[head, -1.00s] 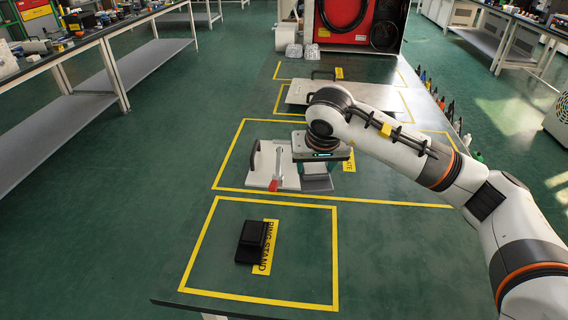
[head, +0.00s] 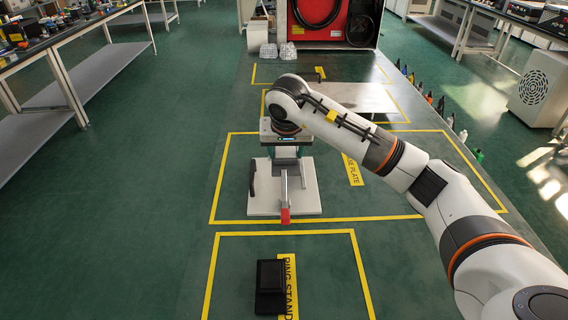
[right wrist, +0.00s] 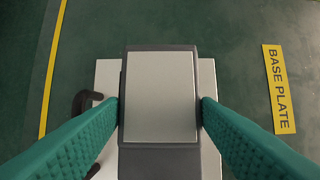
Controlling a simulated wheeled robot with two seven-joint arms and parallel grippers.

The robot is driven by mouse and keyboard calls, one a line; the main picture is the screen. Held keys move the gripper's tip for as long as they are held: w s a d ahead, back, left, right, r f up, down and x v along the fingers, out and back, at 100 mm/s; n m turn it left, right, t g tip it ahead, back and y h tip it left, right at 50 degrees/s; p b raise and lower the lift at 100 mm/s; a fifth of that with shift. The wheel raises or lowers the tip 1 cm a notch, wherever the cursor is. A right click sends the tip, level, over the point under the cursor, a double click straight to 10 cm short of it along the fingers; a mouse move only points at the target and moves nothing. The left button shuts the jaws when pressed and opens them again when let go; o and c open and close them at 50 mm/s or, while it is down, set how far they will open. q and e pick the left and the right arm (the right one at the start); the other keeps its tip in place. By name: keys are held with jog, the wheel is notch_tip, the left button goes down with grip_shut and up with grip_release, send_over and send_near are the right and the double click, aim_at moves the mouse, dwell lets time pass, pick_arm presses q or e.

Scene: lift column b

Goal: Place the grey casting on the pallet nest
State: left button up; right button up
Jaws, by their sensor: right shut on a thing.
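My right gripper (head: 287,160) has teal fingers and points down over the white plate (head: 262,202), which I take for the pallet nest. The plate has a black handle (head: 252,180) on its left and a clamp with a red grip (head: 285,215) at its front. In the right wrist view the fingers are shut on the grey casting (right wrist: 160,95), a block with a light top and darker edges. The plate (right wrist: 106,74) shows beneath it on both sides. I cannot tell whether the casting touches the plate. My left gripper is not in view.
A yellow outline labelled BASE PLATE (head: 352,168) surrounds the plate. A black block (head: 270,285) stands in the front RING STAND outline. Another pale plate (head: 350,98) lies behind my right arm. Small bottles (head: 441,105) line the right edge.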

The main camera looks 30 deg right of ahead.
aim_at(285, 158)
notch_tip(285, 158, down, 4)
jog(key=shift+a+r, duration=0.1)
jog(key=shift+r, duration=0.05)
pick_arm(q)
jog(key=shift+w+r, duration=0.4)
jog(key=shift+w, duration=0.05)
pick_arm(e)
jog(key=shift+s, duration=0.1)
jog(key=o, duration=1.5)
jog(key=shift+f, duration=0.3)
jog(key=shift+o, duration=0.2)
jog(key=shift+r, duration=0.25)
jog(key=v, duration=1)
jog(key=shift+r+p, duration=0.3)
jog(key=shift+p, duration=0.05)
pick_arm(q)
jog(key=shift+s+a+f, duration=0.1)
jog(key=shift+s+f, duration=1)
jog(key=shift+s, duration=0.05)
pick_arm(e)
jog(key=shift+s+a+r, duration=0.15)
jog(key=shift+s+r, duration=0.05)
jog(key=shift+r, duration=0.3)
